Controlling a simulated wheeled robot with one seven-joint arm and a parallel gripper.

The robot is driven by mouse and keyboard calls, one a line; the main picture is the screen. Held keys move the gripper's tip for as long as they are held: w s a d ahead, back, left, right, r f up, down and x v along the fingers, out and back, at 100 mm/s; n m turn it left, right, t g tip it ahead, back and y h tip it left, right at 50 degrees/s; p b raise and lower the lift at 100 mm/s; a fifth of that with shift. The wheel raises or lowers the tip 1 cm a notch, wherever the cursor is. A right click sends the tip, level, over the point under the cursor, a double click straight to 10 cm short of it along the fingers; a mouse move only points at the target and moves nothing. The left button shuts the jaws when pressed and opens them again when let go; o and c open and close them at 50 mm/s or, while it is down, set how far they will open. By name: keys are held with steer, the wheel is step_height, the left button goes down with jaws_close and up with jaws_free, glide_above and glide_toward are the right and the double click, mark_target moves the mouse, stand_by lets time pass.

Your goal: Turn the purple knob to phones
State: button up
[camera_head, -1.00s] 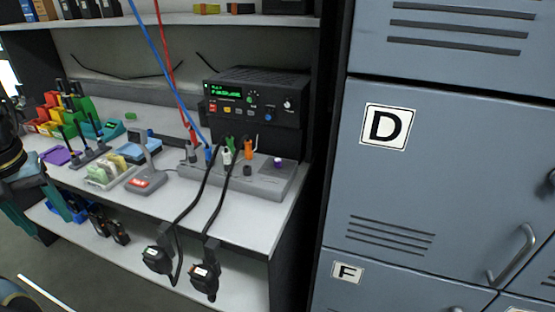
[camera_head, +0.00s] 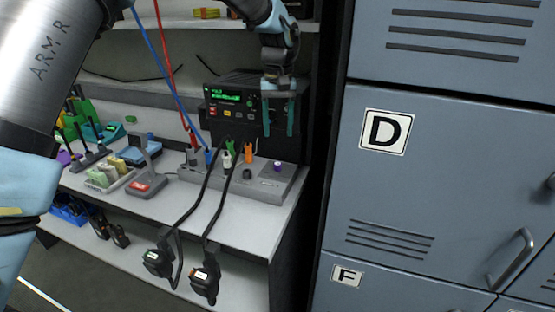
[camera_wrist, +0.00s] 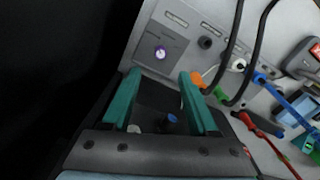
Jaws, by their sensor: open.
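The purple knob (camera_head: 278,167) sits at the right end of the grey jack panel (camera_head: 262,188) on the shelf. It has a pale cap with a mark too small to read. In the wrist view the purple knob (camera_wrist: 160,53) is beyond my fingertips, near the left finger. My gripper (camera_head: 279,134) is open, with teal fingers pointing down in front of the radio, above and behind the knob in the head view. In the wrist view my gripper (camera_wrist: 158,72) has nothing between its fingers. Labels on the panel are too small to read.
Orange (camera_head: 248,152), green and white plugs stand in the panel left of the knob, with black cables hanging forward. The black radio (camera_head: 228,108) is behind. A desk microphone (camera_head: 148,178) stands left. Grey lockers (camera_head: 430,180) rise at the right.

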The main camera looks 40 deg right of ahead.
mark_target(277, 164)
step_height(277, 164, down, 10)
steer(key=shift+f+p, duration=0.2)
steer(key=shift+p, duration=0.95)
steer(key=shift+a, duration=0.1)
jaws_close()
